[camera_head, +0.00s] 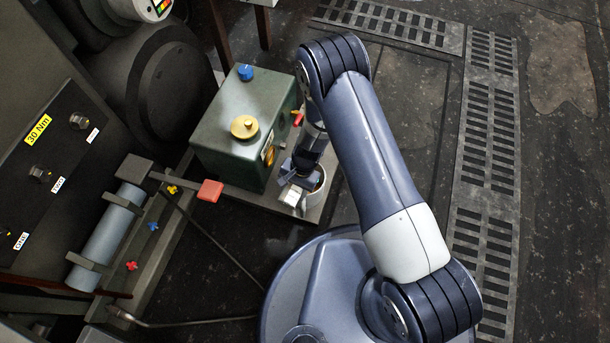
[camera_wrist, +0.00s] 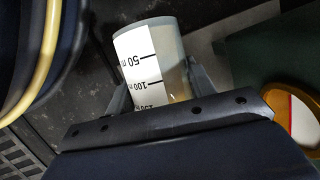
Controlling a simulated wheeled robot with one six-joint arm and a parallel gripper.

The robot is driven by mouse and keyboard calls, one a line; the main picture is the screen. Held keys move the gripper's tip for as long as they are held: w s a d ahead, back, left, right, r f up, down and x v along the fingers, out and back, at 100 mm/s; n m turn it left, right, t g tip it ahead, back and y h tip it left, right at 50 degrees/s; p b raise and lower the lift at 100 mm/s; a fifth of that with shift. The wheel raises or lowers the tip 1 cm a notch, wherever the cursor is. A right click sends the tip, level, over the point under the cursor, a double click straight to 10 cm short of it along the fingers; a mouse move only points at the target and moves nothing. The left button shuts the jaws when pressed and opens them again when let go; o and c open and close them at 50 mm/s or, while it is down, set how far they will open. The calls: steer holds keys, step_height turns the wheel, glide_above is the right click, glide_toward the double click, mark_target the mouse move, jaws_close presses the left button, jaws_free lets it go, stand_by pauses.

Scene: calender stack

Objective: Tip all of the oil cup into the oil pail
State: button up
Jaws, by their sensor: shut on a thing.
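My gripper (camera_wrist: 155,85) is shut on the oil cup (camera_wrist: 138,62), a pale translucent cup with a white scale marked in ml. The scale numbers are upside down in the wrist view, and brownish oil shows through the cup's right side. In the head view the cup (camera_head: 291,197) is a small white shape below my gripper (camera_head: 297,181), beside the green tank. A round, pale-rimmed container (camera_head: 321,186), perhaps the oil pail, is just right of the gripper and partly hidden by my arm. I cannot tell the cup's exact tilt or whether it touches this container.
The green tank (camera_head: 235,125) with blue (camera_head: 245,72) and yellow (camera_head: 244,127) caps stands close left of the gripper. A red-ended lever (camera_head: 210,190) juts out toward the tank's lower left. Slotted floor grating (camera_head: 485,150) lies to the right. The floor below the tank is largely open.

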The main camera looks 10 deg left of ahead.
steer(key=shift+w+d+r+g+y+b, duration=0.1)
steer(key=shift+w+r+g+y+b, duration=0.1)
steer(key=shift+r+g+b, duration=0.35)
steer(key=shift+w+r+g+y+b, duration=0.2)
steer(key=shift+r+g+b, duration=0.1)
steer(key=shift+g, duration=0.45)
stand_by(0.9)
steer(key=shift+s+f+t+p, duration=0.2)
steer(key=shift+s+t+p, duration=0.15)
steer(key=shift+t+p, duration=0.3)
steer(key=shift+s+f+t+h+p, duration=0.25)
steer(key=shift+f+t+h+p, duration=0.25)
steer(key=shift+f+t, duration=0.35)
steer(key=shift+t, duration=0.5)
steer(key=shift+s+r, duration=0.1)
steer(key=shift+s, duration=0.05)
